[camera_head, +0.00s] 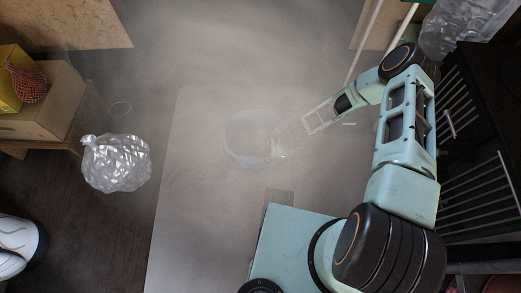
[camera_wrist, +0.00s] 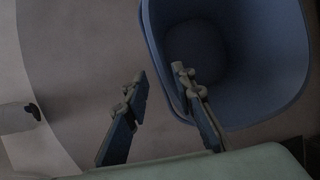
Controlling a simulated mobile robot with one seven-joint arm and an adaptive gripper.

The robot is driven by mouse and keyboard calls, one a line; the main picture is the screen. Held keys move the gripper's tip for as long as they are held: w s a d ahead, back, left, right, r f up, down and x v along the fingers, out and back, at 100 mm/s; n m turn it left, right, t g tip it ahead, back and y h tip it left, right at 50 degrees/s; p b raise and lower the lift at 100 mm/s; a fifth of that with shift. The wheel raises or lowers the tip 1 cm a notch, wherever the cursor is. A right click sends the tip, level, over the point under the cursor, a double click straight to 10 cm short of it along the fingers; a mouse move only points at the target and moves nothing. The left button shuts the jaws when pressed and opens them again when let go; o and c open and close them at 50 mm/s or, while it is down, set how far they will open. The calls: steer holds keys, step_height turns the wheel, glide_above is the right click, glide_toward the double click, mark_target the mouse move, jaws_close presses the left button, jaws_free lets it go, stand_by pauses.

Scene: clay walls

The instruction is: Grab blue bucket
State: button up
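The blue bucket (camera_wrist: 250,60) fills the upper right of the wrist view, its open mouth facing the camera. In the head view the bucket (camera_head: 240,137) is pale and hazy on the light floor area. My gripper (camera_wrist: 160,79) is open. Its left finger is outside the bucket and its right finger overlaps the bucket's opening, with the near-left rim between them. I cannot tell how deep the right finger reaches or whether it touches. In the head view my gripper (camera_head: 284,143) is at the bucket's right side, blurred by haze.
A clear plastic bag (camera_head: 117,163) lies on the dark floor at left, near a wooden stand with a cardboard box (camera_head: 45,105). A black rack (camera_head: 480,150) stands at right, with another bag (camera_head: 465,27) above. The pale floor around the bucket looks mostly clear.

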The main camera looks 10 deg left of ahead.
mark_target(255, 159)
steer(key=shift+b+x, duration=2.25)
steer(key=shift+x, duration=3.4)
steer(key=shift+w+a+r, duration=0.1)
steer(key=shift+w, duration=0.05)
jaws_close()
